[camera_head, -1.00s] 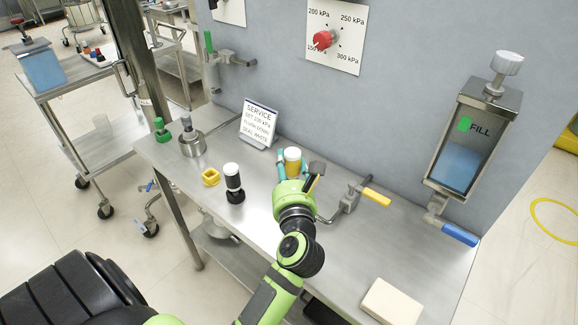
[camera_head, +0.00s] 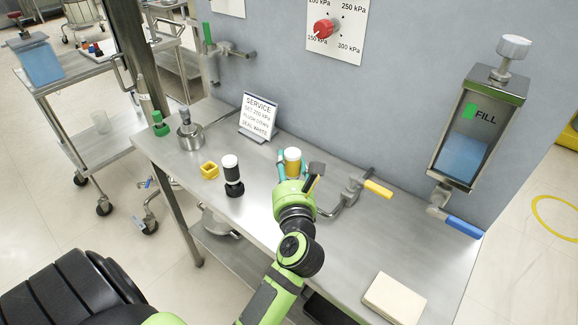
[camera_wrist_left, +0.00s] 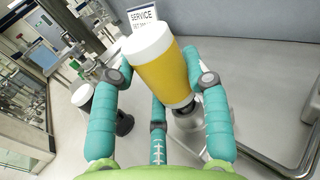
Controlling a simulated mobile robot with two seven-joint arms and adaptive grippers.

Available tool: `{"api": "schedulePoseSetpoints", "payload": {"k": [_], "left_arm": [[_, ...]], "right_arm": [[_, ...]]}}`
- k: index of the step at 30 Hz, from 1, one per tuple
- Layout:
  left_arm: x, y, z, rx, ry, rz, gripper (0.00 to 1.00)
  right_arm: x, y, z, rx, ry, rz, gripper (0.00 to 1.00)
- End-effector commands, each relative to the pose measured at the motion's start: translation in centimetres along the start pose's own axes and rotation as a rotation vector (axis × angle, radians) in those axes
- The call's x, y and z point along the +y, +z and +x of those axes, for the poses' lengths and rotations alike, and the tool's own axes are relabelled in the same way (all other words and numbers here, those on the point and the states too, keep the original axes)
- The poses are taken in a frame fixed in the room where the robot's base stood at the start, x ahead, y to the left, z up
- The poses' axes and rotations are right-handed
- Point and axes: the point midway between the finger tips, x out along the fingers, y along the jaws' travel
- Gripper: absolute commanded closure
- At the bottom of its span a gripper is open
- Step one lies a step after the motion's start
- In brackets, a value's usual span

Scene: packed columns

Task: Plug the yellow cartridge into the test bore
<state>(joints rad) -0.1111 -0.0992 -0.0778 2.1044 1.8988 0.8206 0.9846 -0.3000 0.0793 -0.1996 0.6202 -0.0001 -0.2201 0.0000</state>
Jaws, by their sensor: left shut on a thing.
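The yellow cartridge (camera_head: 293,166), with a white top, is held in my left gripper (camera_head: 293,162) over the steel bench. In the left wrist view the cartridge (camera_wrist_left: 162,75) is tilted, with its yellow body between the teal fingers and a dark band at its lower end. My left gripper (camera_wrist_left: 163,80) is shut on it. A metal fitting (camera_wrist_left: 188,120) shows just below the cartridge; I cannot tell whether they touch. I cannot clearly make out the test bore. My right gripper is not in view.
A service sign (camera_head: 258,115) stands behind. A pale block (camera_head: 394,298) lies at the front right.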

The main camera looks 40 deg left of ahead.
Motion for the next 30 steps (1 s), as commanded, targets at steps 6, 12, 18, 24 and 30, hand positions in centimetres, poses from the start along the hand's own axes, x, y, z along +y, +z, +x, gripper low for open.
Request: {"api": "schedulePoseSetpoints", "payload": {"k": [6, 12, 18, 24, 30], "left_arm": [[0.0, -0.6, 0.0, 0.000, 0.000, 0.000, 0.87], [0.0, -0.7, 0.0, 0.002, 0.001, 0.001, 0.26], [0.0, -0.6, 0.0, 0.001, 0.000, 0.000, 0.26], [0.0, -0.2, 0.0, 0.001, 0.001, -0.002, 0.26], [-0.1, 2.9, 0.0, -0.004, 0.001, -0.006, 0.26]], "right_arm": [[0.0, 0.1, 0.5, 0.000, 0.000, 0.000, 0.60], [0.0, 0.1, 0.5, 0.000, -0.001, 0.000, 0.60], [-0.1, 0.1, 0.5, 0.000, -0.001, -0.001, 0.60], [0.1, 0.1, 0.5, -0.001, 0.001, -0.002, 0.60], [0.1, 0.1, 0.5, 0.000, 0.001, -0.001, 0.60]]}}
